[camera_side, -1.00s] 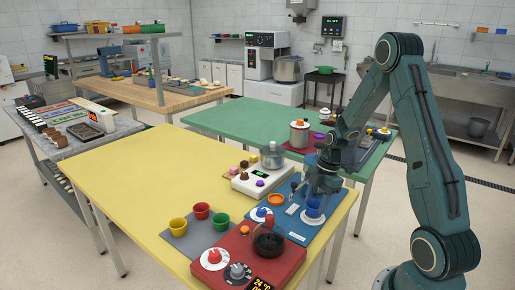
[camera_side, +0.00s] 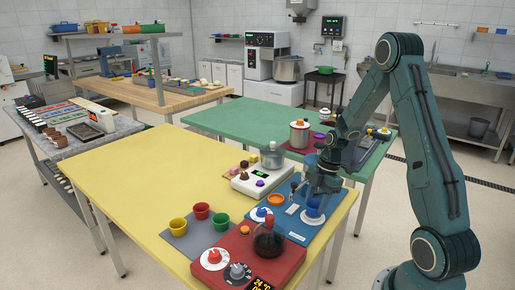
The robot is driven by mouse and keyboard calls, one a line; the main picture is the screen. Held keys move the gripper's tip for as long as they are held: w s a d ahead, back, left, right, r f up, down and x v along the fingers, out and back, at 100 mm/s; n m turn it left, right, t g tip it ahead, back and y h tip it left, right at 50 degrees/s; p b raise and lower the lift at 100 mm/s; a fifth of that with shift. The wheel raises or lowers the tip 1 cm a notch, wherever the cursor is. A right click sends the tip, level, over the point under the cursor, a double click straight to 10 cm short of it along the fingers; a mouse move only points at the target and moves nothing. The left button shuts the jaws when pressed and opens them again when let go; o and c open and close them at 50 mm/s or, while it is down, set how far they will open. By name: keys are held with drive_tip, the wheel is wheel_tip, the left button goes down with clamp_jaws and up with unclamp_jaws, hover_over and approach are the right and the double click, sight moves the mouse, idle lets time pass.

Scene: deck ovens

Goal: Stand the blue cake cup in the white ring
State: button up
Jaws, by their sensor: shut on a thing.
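The blue cake cup (camera_side: 314,207) is at the right of the blue mat, under my gripper (camera_side: 317,195). My gripper points down and is shut on the cup. The white ring (camera_side: 311,219) shows around and below the cup's lower part. The cup looks upright. I cannot tell from this view whether its base rests in the ring or hangs just above it. The arm and fingers hide part of the cup's upper rim.
The blue mat (camera_side: 293,235) also bears an orange ring (camera_side: 276,199) and a white-and-blue piece (camera_side: 261,214). A red unit (camera_side: 215,273) with a dark round vessel (camera_side: 268,243) stands in front. Yellow (camera_side: 178,226), red (camera_side: 201,211) and green (camera_side: 221,221) cups stand at left. A white scale (camera_side: 257,187) is behind.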

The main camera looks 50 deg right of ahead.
drive_tip(key=shift+f, duration=0.6)
idle(0.3)
drive_tip(key=o, duration=0.7)
drive_tip(key=shift+r, duration=0.2)
drive_tip(key=v, duration=1)
drive_tip(key=shift+d+r, duration=0.15)
drive_tip(key=shift+r, duration=0.2)
idle(0.4)
idle(0.4)
